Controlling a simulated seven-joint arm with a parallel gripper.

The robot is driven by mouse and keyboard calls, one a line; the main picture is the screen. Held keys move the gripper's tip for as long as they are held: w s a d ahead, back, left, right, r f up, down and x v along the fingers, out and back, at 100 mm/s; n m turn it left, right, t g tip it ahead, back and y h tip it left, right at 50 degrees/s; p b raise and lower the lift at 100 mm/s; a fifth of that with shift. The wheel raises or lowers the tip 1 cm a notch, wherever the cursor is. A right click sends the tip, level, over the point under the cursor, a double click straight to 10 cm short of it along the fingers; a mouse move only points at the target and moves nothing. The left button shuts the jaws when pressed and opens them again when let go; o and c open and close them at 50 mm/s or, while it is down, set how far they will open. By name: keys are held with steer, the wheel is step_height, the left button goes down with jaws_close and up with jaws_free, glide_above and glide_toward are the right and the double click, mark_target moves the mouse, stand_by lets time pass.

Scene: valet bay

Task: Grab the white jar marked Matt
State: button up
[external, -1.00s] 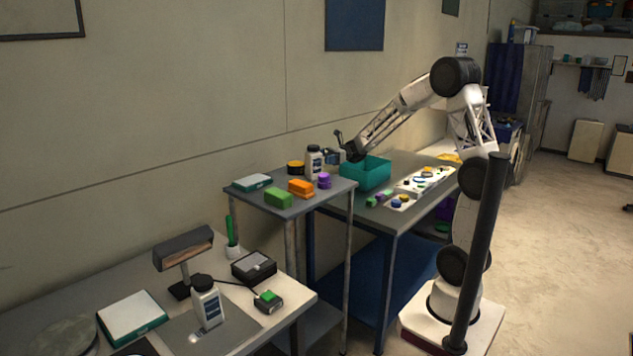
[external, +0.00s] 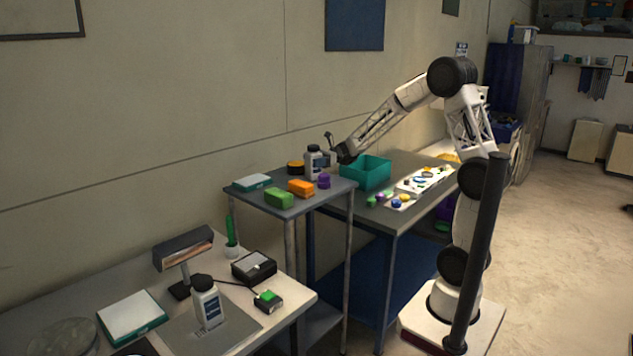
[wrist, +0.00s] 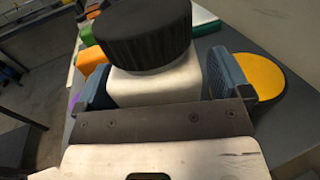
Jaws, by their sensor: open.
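A white jar (external: 313,164) with a black lid stands upright at the back of the small grey table. My gripper (external: 327,158) is at its right side, with the arm reaching in from the right. In the wrist view the white jar (wrist: 155,88) sits between the two blue-grey fingers of my gripper (wrist: 162,84), and the fingers are open on either side of it. I cannot read its label. A second white jar (external: 207,306) with a black lid and dark label stands on the front bench, far from my gripper. The name on it is too small to read.
Near the jar are a yellow-and-black disc (external: 295,167), a purple item (external: 324,181), an orange block (external: 300,188), a green block (external: 279,198) and a teal-edged box (external: 252,182). A teal bin (external: 365,174) stands on the table (external: 405,219) to the right.

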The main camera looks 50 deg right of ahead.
mark_target(314, 146)
steer(key=shift+c, duration=0.3)
steer(key=c, duration=1.3)
steer(key=shift+o, duration=0.2)
steer(key=shift+r, duration=0.1)
steer(key=shift+r, duration=4.95)
